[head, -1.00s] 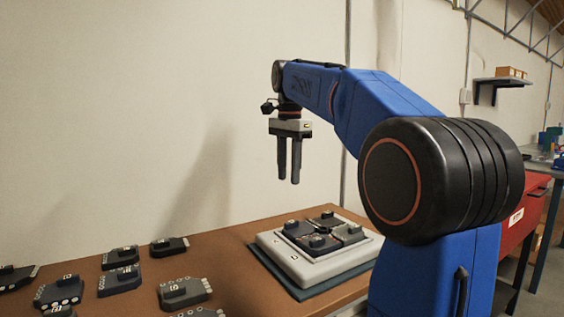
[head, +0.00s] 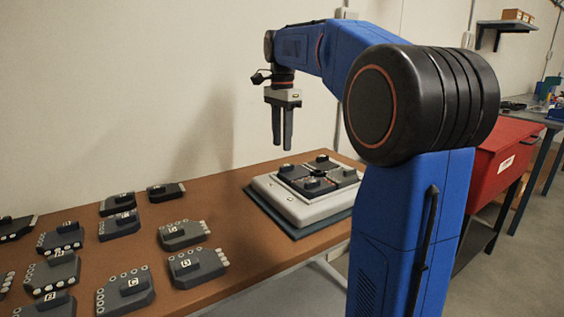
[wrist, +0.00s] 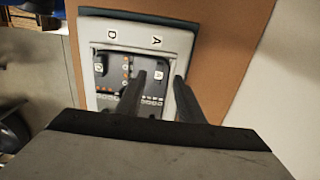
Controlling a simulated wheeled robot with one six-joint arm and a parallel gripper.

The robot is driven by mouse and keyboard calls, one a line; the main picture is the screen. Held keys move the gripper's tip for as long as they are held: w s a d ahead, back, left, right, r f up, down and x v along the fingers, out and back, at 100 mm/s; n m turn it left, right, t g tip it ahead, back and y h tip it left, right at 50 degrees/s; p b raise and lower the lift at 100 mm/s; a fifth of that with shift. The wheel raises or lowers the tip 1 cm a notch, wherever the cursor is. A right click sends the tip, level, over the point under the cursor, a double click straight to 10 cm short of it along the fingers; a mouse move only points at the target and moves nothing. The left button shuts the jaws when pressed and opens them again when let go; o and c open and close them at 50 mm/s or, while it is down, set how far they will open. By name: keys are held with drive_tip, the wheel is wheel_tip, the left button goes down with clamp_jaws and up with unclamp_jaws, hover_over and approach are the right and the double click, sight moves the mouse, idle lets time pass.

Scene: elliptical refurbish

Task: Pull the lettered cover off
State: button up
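A light grey housing (head: 280,203) lies on a dark teal mat at the right end of the brown table. Several dark covers with raised black grips sit in its recess; one cover (head: 312,186) is at the front. In the wrist view the housing rim (wrist: 135,31) carries the letters D and A, and a cover with a small white letter tag (wrist: 159,74) shows between my fingertips. My gripper (head: 282,146) points down above the back of the housing, apart from it. Its fingers are parted with nothing between them. In the wrist view my gripper (wrist: 160,78) hides the lower part of the housing.
Several loose dark modules with lettered tags, one marked C (head: 125,288), lie on the left half of the table (head: 225,230). A red cabinet (head: 498,160) stands at the right behind my arm. The table strip between modules and housing is clear.

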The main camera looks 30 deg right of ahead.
sight(288, 173)
wheel_tip(288, 173, down, 8)
drive_tip(key=shift+r, duration=0.15)
idle(0.4)
clamp_jaws()
idle(1.8)
